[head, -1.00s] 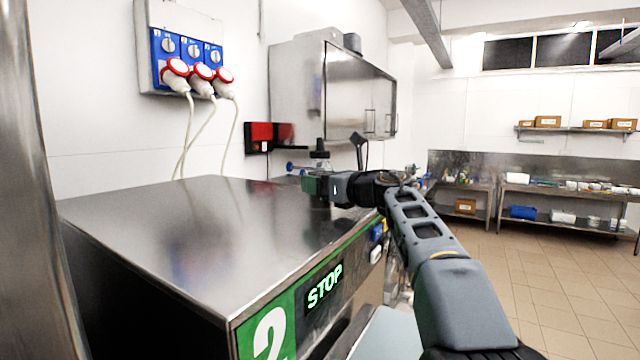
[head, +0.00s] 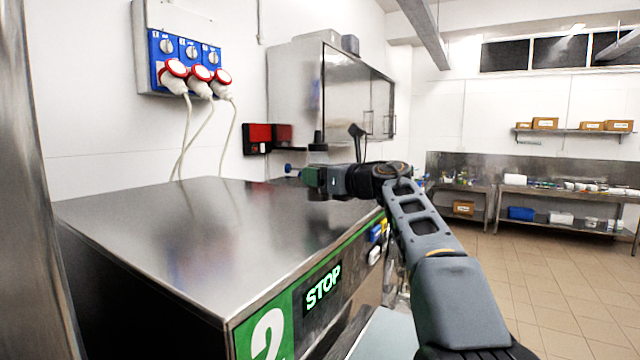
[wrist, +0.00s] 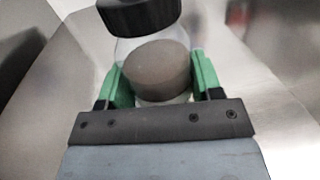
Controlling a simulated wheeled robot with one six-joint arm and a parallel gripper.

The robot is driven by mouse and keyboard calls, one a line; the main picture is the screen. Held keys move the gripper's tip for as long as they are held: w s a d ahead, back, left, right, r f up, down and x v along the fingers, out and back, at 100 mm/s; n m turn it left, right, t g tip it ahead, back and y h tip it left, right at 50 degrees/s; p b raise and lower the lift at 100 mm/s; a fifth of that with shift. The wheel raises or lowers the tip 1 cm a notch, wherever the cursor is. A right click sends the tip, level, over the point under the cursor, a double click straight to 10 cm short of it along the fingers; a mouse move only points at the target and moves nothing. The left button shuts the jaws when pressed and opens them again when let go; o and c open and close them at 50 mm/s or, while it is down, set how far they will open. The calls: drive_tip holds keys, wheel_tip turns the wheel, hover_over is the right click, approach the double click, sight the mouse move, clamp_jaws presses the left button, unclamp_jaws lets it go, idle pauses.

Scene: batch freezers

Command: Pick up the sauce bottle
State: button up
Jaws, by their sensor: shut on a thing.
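The sauce bottle (wrist: 156,75) is a clear, rounded bottle with a black cap and brownish contents, seen from close above in the wrist view. My gripper (wrist: 160,85) has its two green fingers on either side of the bottle, shut on it. In the head view my gripper (head: 312,180) is at the far right part of the steel machine top (head: 190,225). The bottle's black cap (head: 318,139) rises above the fingers there, and its body is mostly hidden by them. The bottle looks about upright. I cannot tell how far its base is from the steel top.
The steel top is clear in front and to the left. Behind stand a wall cabinet (head: 335,90), a red and black box (head: 268,138) and a blue socket panel (head: 187,55) with hanging cables. Steel benches (head: 560,192) stand far right across open tiled floor.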

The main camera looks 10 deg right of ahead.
drive_tip(key=s+d+r, duration=0.2)
drive_tip(key=s+r, duration=0.3)
drive_tip(key=s, duration=0.1)
drive_tip(key=s+d+r, duration=0.3)
drive_tip(key=s+r, duration=0.3)
drive_tip(key=s, duration=0.1)
drive_tip(key=shift+d+b, duration=0.35)
drive_tip(key=shift+b, duration=0.1)
drive_tip(key=shift+r, duration=0.1)
drive_tip(key=o, duration=0.3)
drive_tip(key=c, duration=0.4)
